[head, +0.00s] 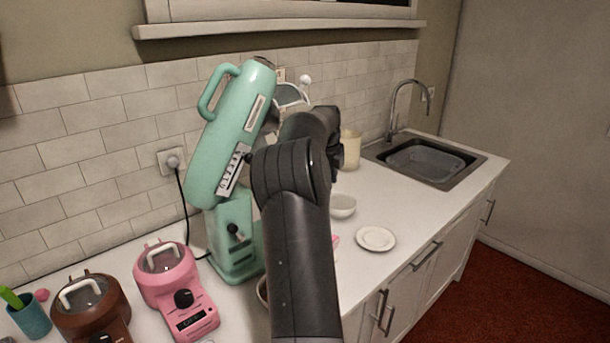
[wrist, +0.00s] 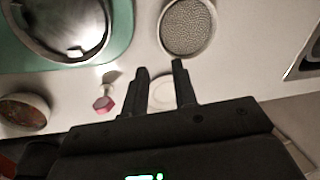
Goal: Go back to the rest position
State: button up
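My gripper (wrist: 160,72) shows in the wrist view with its two dark fingers apart and nothing between the tips. It is above the counter, and a small white plate (wrist: 162,92) shows below, between the fingers. In the head view my arm bends up in the middle of the picture, and my gripper's fingers are hidden there.
A tall teal stand mixer (head: 228,140) with its head tilted up stands left of my arm. Pink (head: 180,290) and brown (head: 92,310) appliances are at front left. A bowl (head: 342,206), a plate (head: 375,238) and a sink (head: 425,160) are right.

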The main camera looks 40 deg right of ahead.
jog(key=s+a+f+m+t+y, duration=0.2)
jog(key=s+a, duration=0.2)
jog(key=a, duration=0.3)
jog(key=s+a+f+m+t+y, duration=0.1)
jog(key=s+a+f+m+y, duration=0.15)
jog(key=a, duration=0.35)
jog(key=s+a+r+n, duration=0.35)
jog(key=a+n, duration=0.35)
jog(key=a, duration=0.4)
jog(key=s+a+r+n, duration=0.2)
jog(key=a+r+n, duration=0.2)
jog(key=a+n, duration=0.45)
jog(key=s+a+r+n+t+h, duration=0.1)
jog(key=s+a+n+t+h, duration=0.1)
jog(key=s+a+n, duration=1.1)
jog(key=a+n, duration=0.4)
jog(key=n, duration=0.5)
jog(key=shift+a+r, duration=0.15)
jog(key=shift+r, duration=0.1)
jog(key=shift+s, duration=0.1)
